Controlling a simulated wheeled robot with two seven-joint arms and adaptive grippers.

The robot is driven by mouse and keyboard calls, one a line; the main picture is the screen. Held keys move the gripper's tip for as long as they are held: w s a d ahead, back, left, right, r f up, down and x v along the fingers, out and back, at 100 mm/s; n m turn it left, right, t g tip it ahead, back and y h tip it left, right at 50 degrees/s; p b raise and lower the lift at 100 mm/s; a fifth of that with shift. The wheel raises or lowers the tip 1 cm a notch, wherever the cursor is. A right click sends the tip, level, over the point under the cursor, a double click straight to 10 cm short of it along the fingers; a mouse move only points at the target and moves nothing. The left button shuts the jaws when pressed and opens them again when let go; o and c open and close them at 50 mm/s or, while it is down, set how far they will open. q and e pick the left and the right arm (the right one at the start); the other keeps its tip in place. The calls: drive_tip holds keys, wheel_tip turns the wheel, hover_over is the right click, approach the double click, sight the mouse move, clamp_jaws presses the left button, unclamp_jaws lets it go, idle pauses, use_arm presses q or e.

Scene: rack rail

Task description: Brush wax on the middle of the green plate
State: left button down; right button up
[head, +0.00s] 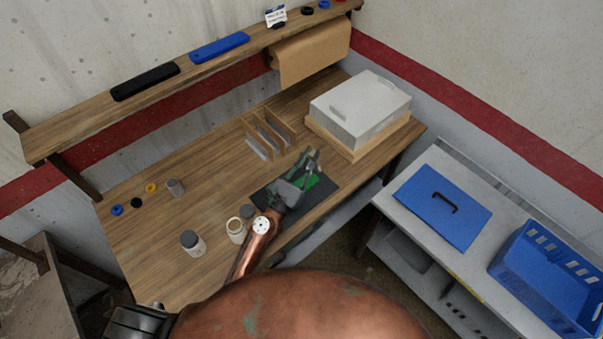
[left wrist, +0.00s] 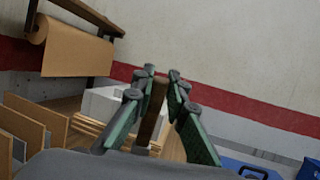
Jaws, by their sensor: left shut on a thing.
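My left gripper (head: 312,157) is over the dark mat (head: 325,199) on the wooden bench. In the left wrist view its green-padded fingers (left wrist: 161,75) are shut on a brown wooden handle (left wrist: 151,115), which I take to be the brush. The brush's bristles are hidden. The green plate (head: 312,182) lies on the mat, partly covered by the gripper. I cannot tell whether the brush touches it. An open jar (head: 236,231) with pale contents, perhaps the wax, stands left of the mat. My right gripper is not in view.
A lidded jar (head: 193,244) and a grey lid (head: 247,211) are near the open jar. An upright wooden rack (head: 268,138) stands behind the mat. A grey box (head: 360,107) sits at the back right. The left bench surface is mostly clear.

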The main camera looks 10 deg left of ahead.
use_arm(q)
drive_tip(key=a+r+n+p, duration=0.1)
drive_tip(key=a+r+p, duration=0.35)
drive_tip(key=p, duration=0.25)
drive_tip(key=f+b, duration=0.5)
drive_tip(key=shift+w+a+f, duration=0.2)
drive_tip(key=shift+w, duration=0.1)
